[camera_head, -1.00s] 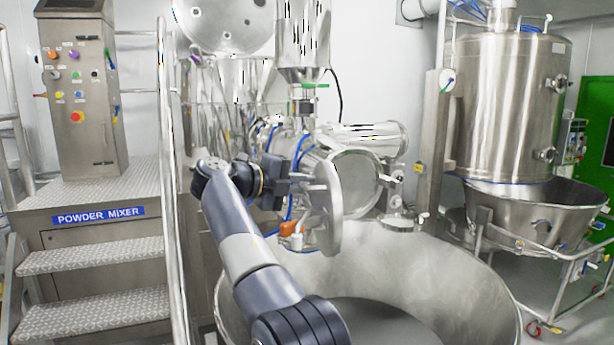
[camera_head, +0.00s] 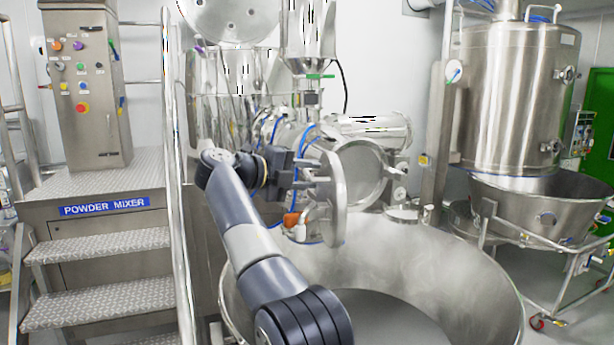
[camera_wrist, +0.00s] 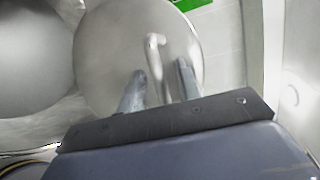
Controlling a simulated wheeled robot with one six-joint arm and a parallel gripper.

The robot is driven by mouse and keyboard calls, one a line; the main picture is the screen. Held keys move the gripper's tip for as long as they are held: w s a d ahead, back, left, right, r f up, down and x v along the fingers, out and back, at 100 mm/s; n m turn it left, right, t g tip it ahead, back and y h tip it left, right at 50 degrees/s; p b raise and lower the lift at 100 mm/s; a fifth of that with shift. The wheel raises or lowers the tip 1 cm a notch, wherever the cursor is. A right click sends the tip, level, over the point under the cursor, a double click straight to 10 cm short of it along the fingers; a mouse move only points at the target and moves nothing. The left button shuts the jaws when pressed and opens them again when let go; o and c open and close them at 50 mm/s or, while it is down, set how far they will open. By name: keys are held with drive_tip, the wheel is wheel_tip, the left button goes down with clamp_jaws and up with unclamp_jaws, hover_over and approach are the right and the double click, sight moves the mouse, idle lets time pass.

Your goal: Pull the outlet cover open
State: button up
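The outlet cover (camera_head: 338,200) is a round, polished steel disc, seen nearly edge-on in the head view. It stands swung out, apart from the round outlet (camera_head: 362,173) of the horizontal steel mixer. My gripper (camera_head: 308,171) is at the cover's left side. In the wrist view the cover's face (camera_wrist: 105,50) fills the upper middle, with a bent rod handle (camera_wrist: 154,52) on it. My gripper's two fingers (camera_wrist: 160,85) are apart on either side of the handle, with gaps showing. Contact with the handle cannot be told.
A large open steel bowl (camera_head: 480,265) stands below the cover. Metal steps (camera_head: 95,245) with a handrail (camera_head: 176,200) are at left, below a control cabinet (camera_head: 85,130). A steel vessel on a wheeled frame (camera_head: 515,100) stands at right.

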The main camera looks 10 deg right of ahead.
drive_tip(key=v, duration=0.7)
drive_tip(key=shift+a+p, duration=0.15)
drive_tip(key=shift+p, duration=0.15)
drive_tip(key=shift+s, duration=0.15)
drive_tip(key=b+x, duration=0.1)
drive_tip(key=x, duration=0.6)
drive_tip(key=shift+d+f, duration=0.1)
drive_tip(key=shift+d, duration=0.25)
drive_tip(key=shift+b, duration=0.35)
drive_tip(key=shift+d+t, duration=0.15)
drive_tip(key=shift+t, duration=0.15)
